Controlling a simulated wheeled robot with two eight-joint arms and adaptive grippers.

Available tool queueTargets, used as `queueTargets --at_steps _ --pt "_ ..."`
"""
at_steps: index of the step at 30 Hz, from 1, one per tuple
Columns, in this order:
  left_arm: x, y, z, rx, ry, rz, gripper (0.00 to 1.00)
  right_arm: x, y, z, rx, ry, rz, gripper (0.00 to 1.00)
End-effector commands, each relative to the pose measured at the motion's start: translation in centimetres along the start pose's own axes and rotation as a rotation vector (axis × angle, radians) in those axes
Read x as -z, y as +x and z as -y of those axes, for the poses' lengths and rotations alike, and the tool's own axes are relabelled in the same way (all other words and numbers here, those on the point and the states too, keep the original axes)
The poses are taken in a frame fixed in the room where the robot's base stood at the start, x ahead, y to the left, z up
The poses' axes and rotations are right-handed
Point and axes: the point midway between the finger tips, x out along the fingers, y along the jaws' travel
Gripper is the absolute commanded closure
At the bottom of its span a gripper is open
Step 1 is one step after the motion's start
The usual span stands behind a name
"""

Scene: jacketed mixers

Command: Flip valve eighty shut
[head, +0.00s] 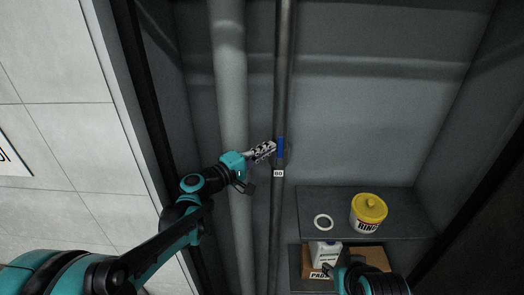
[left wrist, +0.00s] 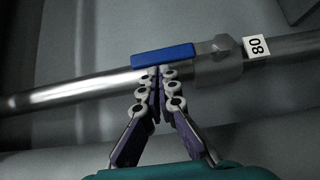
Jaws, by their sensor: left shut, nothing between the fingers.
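Valve eighty sits on a thin grey vertical pipe (head: 285,60). Its blue lever (head: 281,147) lies in line with the pipe, just above a white "80" label (head: 278,173). In the left wrist view the lever (left wrist: 165,55) also runs along the pipe, beside the metal valve body (left wrist: 215,60) and the label (left wrist: 256,47). My left gripper (head: 272,148) is shut and empty. Its fingertips (left wrist: 157,72) are at the lever's near edge; whether they touch it I cannot tell. My right arm shows at the bottom of the head view; its finger state is unclear.
A thicker grey pipe (head: 232,90) runs left of the valve pipe. At lower right, a shelf (head: 400,193) holds a yellow tub (head: 368,212) and a white ring (head: 323,222). The wall right of the valve is clear.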

Motion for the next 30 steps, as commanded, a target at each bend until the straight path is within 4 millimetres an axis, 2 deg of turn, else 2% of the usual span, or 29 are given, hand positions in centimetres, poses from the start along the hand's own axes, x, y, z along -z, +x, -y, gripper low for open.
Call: queueTargets --at_steps 30 --pt "-0.88 0.8 -0.63 0.095 0.095 0.002 1.0 0.68 -0.95 0.0 0.0 0.0 0.0 0.6"
